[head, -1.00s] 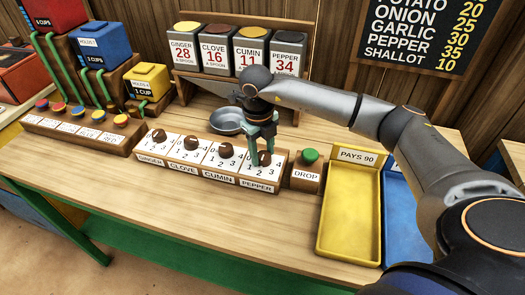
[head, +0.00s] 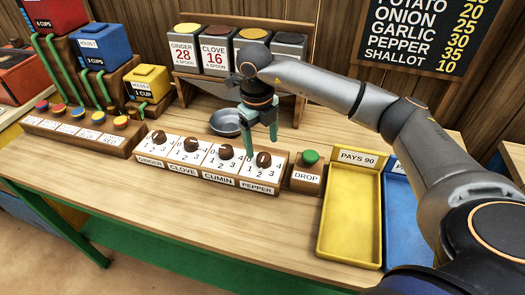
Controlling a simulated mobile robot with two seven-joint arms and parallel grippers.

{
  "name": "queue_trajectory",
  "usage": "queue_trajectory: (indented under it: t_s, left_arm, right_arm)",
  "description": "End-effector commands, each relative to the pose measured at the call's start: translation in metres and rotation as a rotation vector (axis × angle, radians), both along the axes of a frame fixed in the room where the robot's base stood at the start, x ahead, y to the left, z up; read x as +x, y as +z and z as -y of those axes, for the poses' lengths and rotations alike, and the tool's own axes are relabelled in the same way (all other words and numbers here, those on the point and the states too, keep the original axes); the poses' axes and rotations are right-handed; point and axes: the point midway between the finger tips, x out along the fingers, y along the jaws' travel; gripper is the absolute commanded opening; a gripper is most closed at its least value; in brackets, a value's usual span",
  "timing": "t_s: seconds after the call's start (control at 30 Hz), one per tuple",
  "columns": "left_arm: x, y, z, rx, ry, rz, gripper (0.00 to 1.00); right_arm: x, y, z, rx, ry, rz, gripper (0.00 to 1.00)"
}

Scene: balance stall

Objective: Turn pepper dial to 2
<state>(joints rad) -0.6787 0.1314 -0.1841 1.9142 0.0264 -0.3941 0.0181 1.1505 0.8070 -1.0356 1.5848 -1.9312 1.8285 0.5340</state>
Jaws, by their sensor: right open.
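The pepper dial (head: 264,160) is a brown knob at the right end of the dial box, above the label PEPPER. Numbers around it are partly readable; I cannot tell exactly which one it points to. My right gripper (head: 260,150) is open, with its green fingers pointing down just above and behind the pepper dial. Nothing shows between the fingers. The cumin dial (head: 226,152), clove dial (head: 191,144) and ginger dial (head: 158,136) stand in a row to the left. My left gripper is not in view.
A green DROP button (head: 310,156) stands just right of the dial box. A metal bowl (head: 225,123) sits behind the dials. Yellow (head: 347,215) and blue (head: 401,225) trays lie to the right. The table front is clear.

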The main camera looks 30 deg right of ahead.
Motion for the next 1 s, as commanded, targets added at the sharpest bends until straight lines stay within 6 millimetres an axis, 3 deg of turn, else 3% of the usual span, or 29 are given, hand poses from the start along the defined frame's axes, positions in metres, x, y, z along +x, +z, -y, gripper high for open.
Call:
queue_trajectory:
  t_s: [0.2,0.4,1.0]
  left_arm:
    - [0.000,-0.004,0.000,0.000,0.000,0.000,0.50]
    - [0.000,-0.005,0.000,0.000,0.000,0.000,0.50]
    - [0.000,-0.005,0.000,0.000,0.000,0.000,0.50]
  right_arm:
    - [0.000,0.048,-0.004,0.000,0.001,0.004,0.80]
    - [0.000,0.073,-0.006,0.000,0.000,0.001,0.80]
    - [-0.001,0.079,-0.007,0.000,0.001,0.000,0.80]
